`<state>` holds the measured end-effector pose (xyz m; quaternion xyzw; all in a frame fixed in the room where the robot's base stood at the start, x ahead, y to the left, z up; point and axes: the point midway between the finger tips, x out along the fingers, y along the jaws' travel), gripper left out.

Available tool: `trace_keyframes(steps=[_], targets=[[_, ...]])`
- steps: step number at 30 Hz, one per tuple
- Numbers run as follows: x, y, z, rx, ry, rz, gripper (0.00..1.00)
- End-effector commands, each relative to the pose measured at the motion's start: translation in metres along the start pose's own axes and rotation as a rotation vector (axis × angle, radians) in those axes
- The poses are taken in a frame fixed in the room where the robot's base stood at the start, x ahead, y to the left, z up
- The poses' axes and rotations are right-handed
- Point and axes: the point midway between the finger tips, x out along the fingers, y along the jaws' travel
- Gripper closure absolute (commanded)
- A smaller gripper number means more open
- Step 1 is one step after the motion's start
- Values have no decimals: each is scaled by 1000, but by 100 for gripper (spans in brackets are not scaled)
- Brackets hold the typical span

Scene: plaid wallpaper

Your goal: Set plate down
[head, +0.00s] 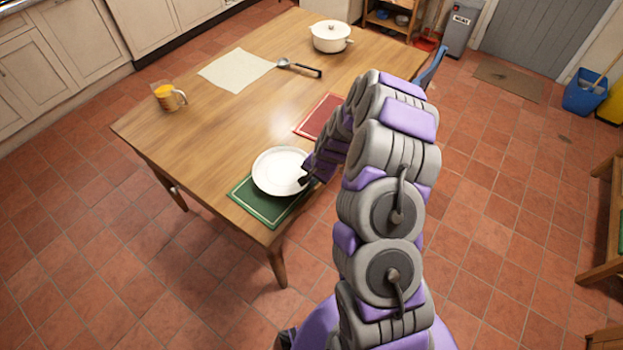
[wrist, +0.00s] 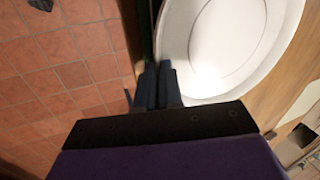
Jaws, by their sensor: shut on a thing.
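A white plate (head: 279,169) is over the green placemat (head: 262,206) at the near corner of the wooden table. I cannot tell whether the plate touches the mat. My gripper (head: 305,181) is shut on the plate's right rim in the head view. In the wrist view the plate (wrist: 232,45) lies just past the fingers of my gripper (wrist: 160,84), which are close together at its edge. A thin strip of the green mat (wrist: 146,40) shows beside the plate there. My fingers hide a small part of the rim.
A red placemat (head: 322,115) lies behind the plate. The table's left part is bare.

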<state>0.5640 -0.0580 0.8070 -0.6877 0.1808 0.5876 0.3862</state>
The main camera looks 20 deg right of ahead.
Motion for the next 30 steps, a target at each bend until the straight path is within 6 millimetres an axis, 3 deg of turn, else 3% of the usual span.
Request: trace_keyframes(steps=[4,5,12,22,30], targets=[[2,0,0,1,0,0,100],[1,0,0,1,0,0,91],[1,0,0,1,0,0,69],[-5,0,0,1,1,-1,69],[-52,-1,-2,1,4,-2,69]])
